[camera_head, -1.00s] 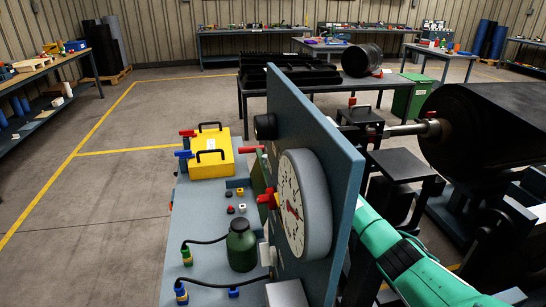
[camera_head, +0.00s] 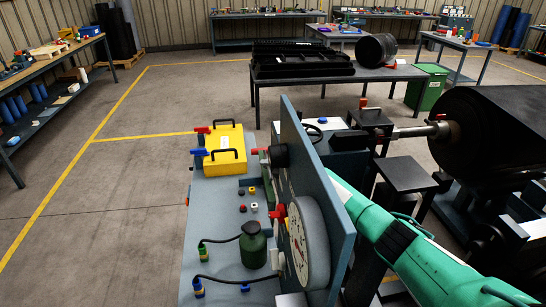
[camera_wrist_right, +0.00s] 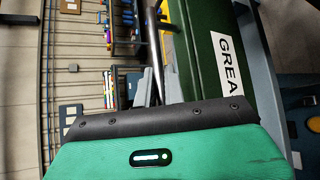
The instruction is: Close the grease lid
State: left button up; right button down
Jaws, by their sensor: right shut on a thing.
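A dark green panel with a white label reading "GREA" (camera_wrist_right: 205,55), cut off at the edge, fills the upper right of the right wrist view; I take it for the grease lid. My left gripper is in neither view.
The blue panel carries a round gauge (camera_head: 305,240). On the bench in front stand a yellow case (camera_head: 225,150), a dark green bottle (camera_head: 253,245) and cabled plugs (camera_head: 198,287). A large black roller (camera_head: 490,130) stands at right. The floor at left is clear.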

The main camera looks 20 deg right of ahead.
jog(key=shift+w+a+r+n+h+p, duration=0.2)
jog(key=shift+a+n+h+p, duration=0.15)
jog(key=shift+a+p, duration=0.45)
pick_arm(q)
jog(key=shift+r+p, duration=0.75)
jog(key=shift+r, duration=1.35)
pick_arm(e)
jog(key=shift+w+a+f, duration=0.1)
jog(key=shift+a+f, duration=0.1)
jog(key=shift+a, duration=0.25)
jog(key=shift+w+a+f, duration=0.1)
jog(key=shift+a+f, duration=0.1)
jog(key=shift+a, duration=0.25)
jog(key=c, duration=1.8)
grip_release()
jog(key=shift+o, duration=0.2)
pick_arm(q)
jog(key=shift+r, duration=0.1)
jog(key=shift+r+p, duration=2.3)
jog(key=shift+p, duration=0.1)
pick_arm(e)
jog(key=v, duration=1.3)
jog(key=shift+s+r, duration=0.2)
jog(key=shift+r, duration=0.15)
